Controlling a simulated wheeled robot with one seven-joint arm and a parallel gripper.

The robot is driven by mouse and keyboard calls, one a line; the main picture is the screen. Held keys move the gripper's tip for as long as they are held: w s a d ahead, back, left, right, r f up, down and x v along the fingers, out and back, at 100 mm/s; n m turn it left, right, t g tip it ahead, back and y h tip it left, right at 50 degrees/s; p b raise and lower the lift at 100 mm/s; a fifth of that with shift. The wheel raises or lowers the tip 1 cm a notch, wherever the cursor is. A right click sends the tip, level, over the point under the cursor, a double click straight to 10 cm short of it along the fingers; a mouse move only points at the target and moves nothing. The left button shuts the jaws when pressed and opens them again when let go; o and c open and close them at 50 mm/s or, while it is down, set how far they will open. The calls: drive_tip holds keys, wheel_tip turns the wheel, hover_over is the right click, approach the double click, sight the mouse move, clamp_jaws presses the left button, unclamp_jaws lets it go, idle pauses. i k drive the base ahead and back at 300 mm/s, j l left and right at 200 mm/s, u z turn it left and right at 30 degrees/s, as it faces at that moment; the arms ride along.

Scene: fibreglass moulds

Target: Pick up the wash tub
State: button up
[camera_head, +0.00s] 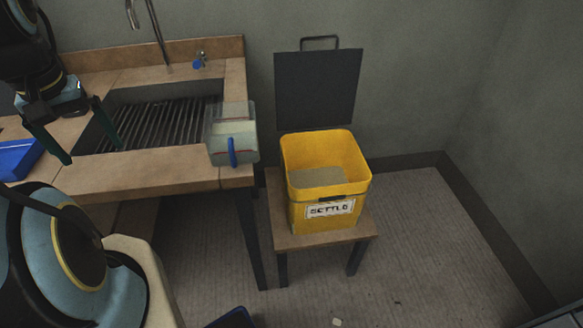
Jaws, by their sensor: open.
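A translucent, pale tub (240,146) with a blue handle stands on the right front corner of the wooden sink bench, by the sink's edge. It looks the most like the wash tub; I see no label that names it. My gripper (93,154) is at the left, pointing down with its two dark green fingers apart and nothing between them. It is over the left part of the sink area, well to the left of the tub and not touching it.
A yellow bin (326,163) with a raised dark lid (315,88) and a label stands on a wooden stool (282,240). A blue tray (18,160) is at far left. A tap (158,35) rises behind the grated sink (160,122). Floor (420,240) is clear at right.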

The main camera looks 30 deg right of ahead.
sight(231, 136)
drive_tip(key=u, duration=1.25)
drive_tip(key=k+u, duration=0.45)
drive_tip(key=k, duration=1.05)
